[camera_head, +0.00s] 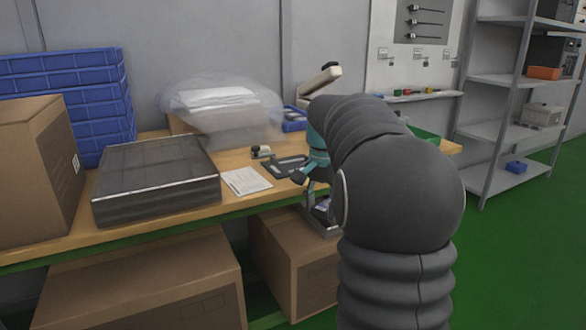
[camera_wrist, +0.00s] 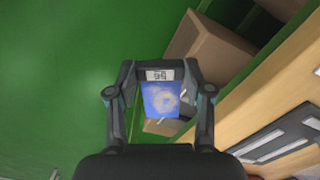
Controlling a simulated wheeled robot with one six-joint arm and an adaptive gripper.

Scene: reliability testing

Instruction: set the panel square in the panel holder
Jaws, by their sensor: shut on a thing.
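My gripper (camera_wrist: 162,90) is shut on the panel (camera_wrist: 161,101), a small blue piece with a pale patch and a white printed label strip at its far end. In the head view the panel (camera_head: 322,206) hangs tilted in front of the bench edge, partly hidden by my arm and fingers. A dark flat fixture (camera_head: 284,167), apparently the panel holder, lies on the bench behind the gripper. Its dark and light plates show at the lower right of the wrist view (camera_wrist: 276,146). The panel is apart from it.
The wooden bench (camera_head: 232,205) carries a paper sheet (camera_head: 246,181), a dark flat case (camera_head: 157,180), blue crates (camera_head: 70,95) and a clear-wrapped bundle (camera_head: 225,108). Cardboard boxes (camera_head: 140,285) sit below. A metal shelf (camera_head: 500,80) stands right. Green floor is open at left in the wrist view.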

